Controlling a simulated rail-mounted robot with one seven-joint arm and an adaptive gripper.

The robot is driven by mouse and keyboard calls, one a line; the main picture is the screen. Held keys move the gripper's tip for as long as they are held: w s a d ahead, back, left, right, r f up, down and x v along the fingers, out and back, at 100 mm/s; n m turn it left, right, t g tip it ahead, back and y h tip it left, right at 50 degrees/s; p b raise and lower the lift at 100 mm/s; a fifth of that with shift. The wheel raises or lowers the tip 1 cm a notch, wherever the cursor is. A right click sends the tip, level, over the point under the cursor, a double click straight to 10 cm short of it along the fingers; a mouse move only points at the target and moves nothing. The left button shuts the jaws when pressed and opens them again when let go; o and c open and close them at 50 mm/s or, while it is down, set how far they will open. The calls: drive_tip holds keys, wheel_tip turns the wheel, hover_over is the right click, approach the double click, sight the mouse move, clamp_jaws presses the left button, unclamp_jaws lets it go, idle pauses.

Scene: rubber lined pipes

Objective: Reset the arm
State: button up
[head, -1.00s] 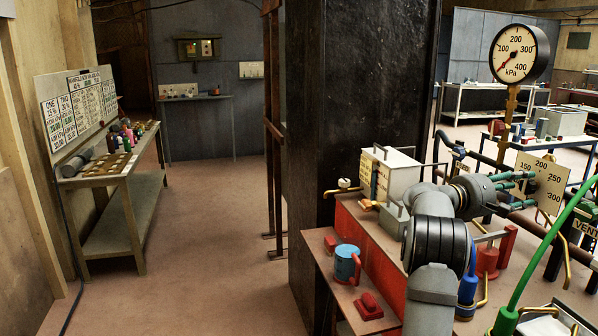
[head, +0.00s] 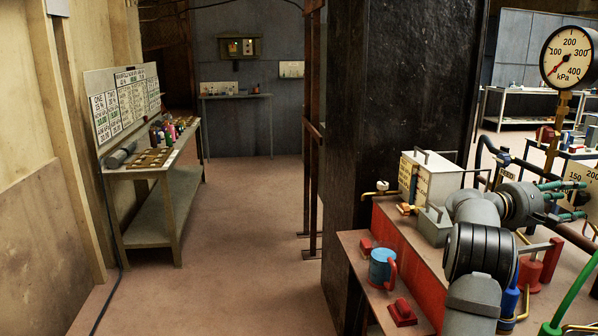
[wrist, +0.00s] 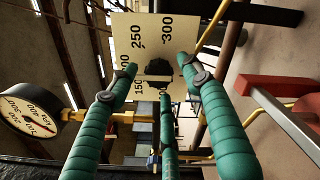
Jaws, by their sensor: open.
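My grey arm reaches over the red-sided bench at the right of the head view, bent at a black-banded joint. My gripper (head: 562,198) has green ribbed fingers and points right, partly cut by my own wrist.
A round kPa gauge (head: 570,56) on a brass stem stands near my gripper. A dark pillar (head: 400,90) stands behind. The floor (head: 235,250) at left is clear.

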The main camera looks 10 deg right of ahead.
drive_tip(key=a, duration=0.9)
drive_tip(key=d, duration=0.8)
drive_tip(key=d+p, duration=0.1)
drive_tip(key=d, duration=0.3)
drive_tip(key=shift+r, duration=0.3)
drive_tip(key=shift+r+n+p, duration=0.1)
drive_tip(key=shift+n+p, duration=0.6)
drive_tip(key=shift+p, duration=0.2)
drive_tip(key=n+p, duration=0.2)
drive_tip(key=shift+a+r+p, duration=0.1)
drive_tip(key=shift+a+p, duration=0.15)
drive_tip(key=shift+p, duration=0.15)
drive_tip(key=n+p, duration=0.1)
drive_tip(key=p, duration=0.1)
drive_tip(key=shift+s+d+n+p, duration=0.1)
drive_tip(key=shift+d+n+p, duration=0.05)
drive_tip(key=shift+n+p, duration=0.15)
drive_tip(key=n+p, duration=0.5)
drive_tip(key=p, duration=0.4)
drive_tip(key=shift+a+f+b, duration=0.65)
drive_tip(key=shift+a+f, duration=0.05)
drive_tip(key=shift+a, duration=0.15)
approach(573, 196)
wheel_tip(573, 196, up, 3)
drive_tip(key=s, duration=0.2)
drive_tip(key=shift+d+f+p, duration=0.15)
drive_tip(key=shift+d+p, duration=0.1)
drive_tip(key=shift+p, duration=0.1)
